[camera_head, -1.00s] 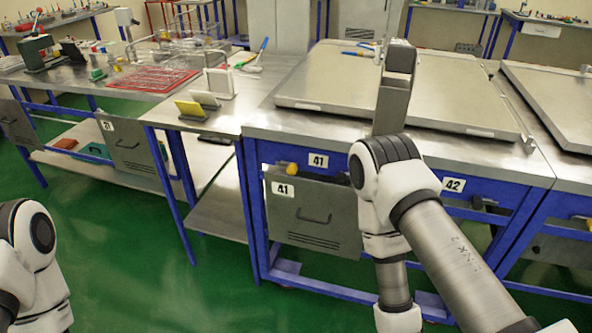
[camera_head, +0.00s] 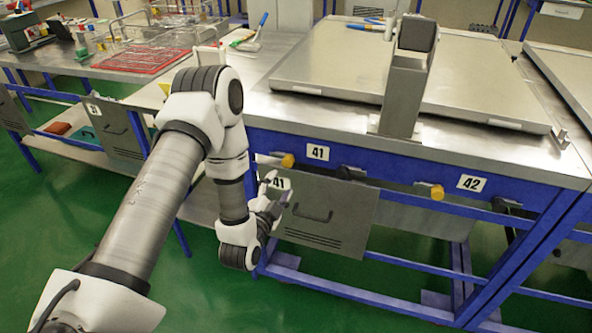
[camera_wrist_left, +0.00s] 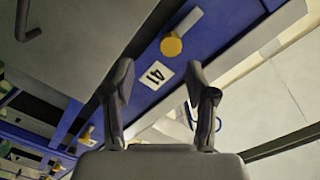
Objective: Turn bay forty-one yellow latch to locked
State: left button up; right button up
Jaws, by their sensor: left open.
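The bay 41 latch is a round yellow knob (camera_head: 287,160) on the blue rail of the bench, left of the "41" label (camera_head: 317,152). A pale lever reaches left from the knob. My left gripper (camera_head: 274,190) is open and empty, a little below the latch in the head view and in front of the bench. In the left wrist view, the yellow knob (camera_wrist_left: 171,46) lies beyond the fingertips, apart from them. The "41" label (camera_wrist_left: 155,75) shows between my open fingers (camera_wrist_left: 159,80). My right gripper is not in view.
A second yellow knob (camera_head: 437,192) sits by the "42" label (camera_head: 471,183). A flat grey lid (camera_head: 345,75) and a grey post (camera_head: 402,95) are on the bench top. Green floor is free in front.

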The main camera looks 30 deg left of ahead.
aim_at(287, 164)
pick_arm(q)
jog(key=x, duration=0.2)
jog(key=r+x, duration=0.1)
jog(key=x, duration=0.4)
jog(key=shift+w+a+r+p, duration=0.2)
jog(key=shift+w+a+p, duration=0.15)
jog(key=shift+a, duration=0.05)
grip_shut()
